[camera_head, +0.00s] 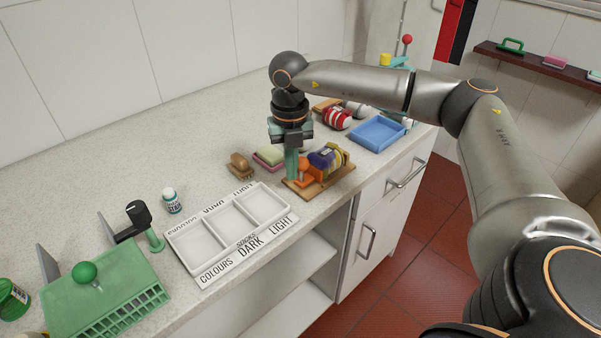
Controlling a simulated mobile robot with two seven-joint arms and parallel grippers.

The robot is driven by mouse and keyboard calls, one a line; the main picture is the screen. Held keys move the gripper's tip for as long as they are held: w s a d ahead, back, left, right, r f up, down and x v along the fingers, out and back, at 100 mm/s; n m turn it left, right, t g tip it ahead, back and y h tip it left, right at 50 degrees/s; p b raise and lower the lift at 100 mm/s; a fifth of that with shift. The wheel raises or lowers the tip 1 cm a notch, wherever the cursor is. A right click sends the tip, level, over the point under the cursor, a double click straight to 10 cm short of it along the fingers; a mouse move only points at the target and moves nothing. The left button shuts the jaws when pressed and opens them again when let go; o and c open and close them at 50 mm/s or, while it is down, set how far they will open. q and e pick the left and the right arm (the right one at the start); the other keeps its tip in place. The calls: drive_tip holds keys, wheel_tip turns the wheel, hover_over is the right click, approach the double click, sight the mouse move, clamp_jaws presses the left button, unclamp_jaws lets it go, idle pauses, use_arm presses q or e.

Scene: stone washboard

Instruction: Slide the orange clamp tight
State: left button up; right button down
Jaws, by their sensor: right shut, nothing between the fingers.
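The orange clamp (304,172) stands at the left end of a small wooden board (320,188) near the counter's front edge. A bundle with dark blue and yellow colours (328,159) lies on the board to the right of the clamp. My right gripper (291,174) points down with its greenish fingers shut and empty, right beside the clamp on its left. I cannot tell whether the fingers touch the clamp. My left gripper is not in view.
A white three-part sorting tray (192,262) lies to the left. A brush (241,164) and sponges (268,157) sit behind the board. A blue tray (377,134) and a red-striped roll (337,118) are to the right. A green rack (110,290) stands at the far left.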

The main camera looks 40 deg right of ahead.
drive_tip(key=shift+d, duration=0.2)
wheel_tip(320, 180, up, 7)
drive_tip(key=a+p, duration=0.2)
drive_tip(key=p, duration=0.3)
idle(0.3)
drive_tip(key=shift+s+a, duration=0.1)
drive_tip(key=shift+s, duration=0.05)
idle(0.4)
